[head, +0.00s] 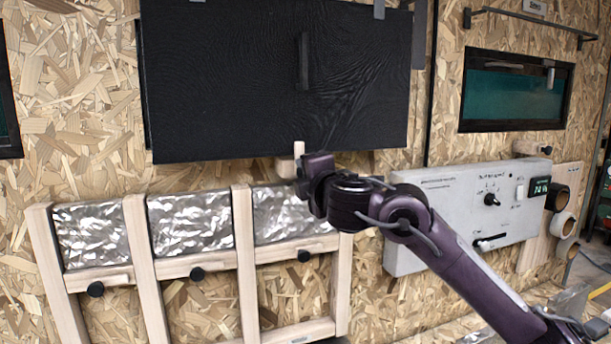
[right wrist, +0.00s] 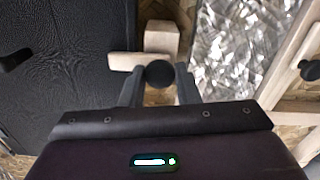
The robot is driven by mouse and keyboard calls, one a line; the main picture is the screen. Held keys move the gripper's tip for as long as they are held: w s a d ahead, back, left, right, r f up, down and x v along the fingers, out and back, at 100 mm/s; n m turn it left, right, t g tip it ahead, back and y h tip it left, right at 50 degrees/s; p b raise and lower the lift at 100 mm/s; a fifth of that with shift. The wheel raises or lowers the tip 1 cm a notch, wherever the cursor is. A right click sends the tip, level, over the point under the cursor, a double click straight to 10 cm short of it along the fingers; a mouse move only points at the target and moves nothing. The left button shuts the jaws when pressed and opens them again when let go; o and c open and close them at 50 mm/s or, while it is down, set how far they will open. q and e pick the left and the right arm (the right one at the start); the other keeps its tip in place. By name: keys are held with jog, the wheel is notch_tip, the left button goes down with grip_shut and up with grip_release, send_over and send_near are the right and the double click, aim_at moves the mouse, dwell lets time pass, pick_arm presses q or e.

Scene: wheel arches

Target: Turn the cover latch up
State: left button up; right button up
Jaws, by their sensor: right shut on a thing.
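The dark cover (head: 230,80) is a large black panel on the wall with a raised vertical handle (head: 303,62); its lower part also shows at the left of the right wrist view (right wrist: 80,90). The cover latch (head: 299,148) is a pale wooden bar at the cover's bottom edge. It points upright, its tip overlapping the edge. In the right wrist view the latch (right wrist: 122,60) carries a round black knob (right wrist: 160,73). My right gripper (right wrist: 160,88) is shut on this knob, one finger on each side. In the head view the gripper (head: 302,178) hides the knob. My left gripper is not in view.
A wooden block (head: 285,168) sits behind the latch. Below is a wooden frame (head: 135,240) with foil panels (head: 190,222) and several black knobs. A grey control box (head: 460,205) is at the right, behind my right arm. A teal window (head: 515,90) is above it.

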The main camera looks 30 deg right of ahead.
jog(key=shift+f, duration=0.1)
jog(key=o, duration=1)
jog(key=shift+s, duration=0.1)
jog(key=b+v, duration=0.1)
jog(key=v, duration=0.6)
jog(key=shift+s+a, duration=0.1)
jog(key=shift+s, duration=0.2)
